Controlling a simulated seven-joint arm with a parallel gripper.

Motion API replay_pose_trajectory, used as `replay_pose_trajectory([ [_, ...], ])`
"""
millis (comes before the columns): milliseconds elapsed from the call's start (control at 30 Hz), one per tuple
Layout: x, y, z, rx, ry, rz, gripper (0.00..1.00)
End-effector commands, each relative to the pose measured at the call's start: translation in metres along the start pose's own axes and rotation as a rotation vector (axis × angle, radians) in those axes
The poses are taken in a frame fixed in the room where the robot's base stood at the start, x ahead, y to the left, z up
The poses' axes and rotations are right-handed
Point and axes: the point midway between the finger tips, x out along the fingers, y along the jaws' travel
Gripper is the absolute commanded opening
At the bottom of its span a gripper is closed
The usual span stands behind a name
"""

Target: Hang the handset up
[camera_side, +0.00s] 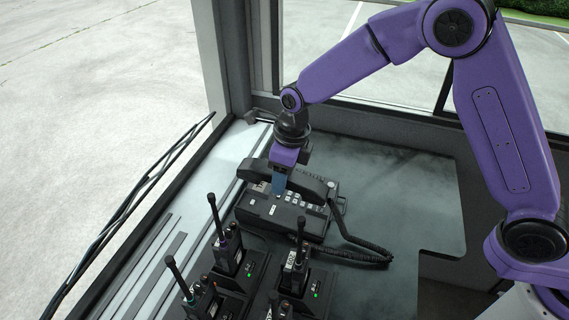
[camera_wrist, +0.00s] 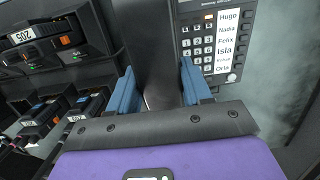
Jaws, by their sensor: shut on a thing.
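The black handset (camera_side: 306,180) is in my gripper (camera_side: 280,184), whose blue fingers are closed on its grip. In the side view it lies across the far part of the black desk phone (camera_side: 284,222); I cannot tell whether it touches the phone. In the wrist view the handset (camera_wrist: 150,35) runs between the two blue fingers, beside the phone's keypad and name labels (camera_wrist: 205,45). Its ends are partly out of that view, and the cradle is hidden. A coiled cord (camera_side: 352,252) hangs at the phone's right side and lies on the desk.
Several handheld radios with upright antennas stand in chargers (camera_side: 228,252) in front of the phone. They also show at the left of the wrist view (camera_wrist: 62,45). The grey desk (camera_side: 415,205) is clear to the right. A window frame and ledge (camera_side: 190,215) border the left.

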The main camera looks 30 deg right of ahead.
Motion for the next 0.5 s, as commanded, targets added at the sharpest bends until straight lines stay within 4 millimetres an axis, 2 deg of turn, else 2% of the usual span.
replay_pose_trajectory([
  [500,0.036,0.0,-0.005,-0.002,0.001,0.0,0.08],
])
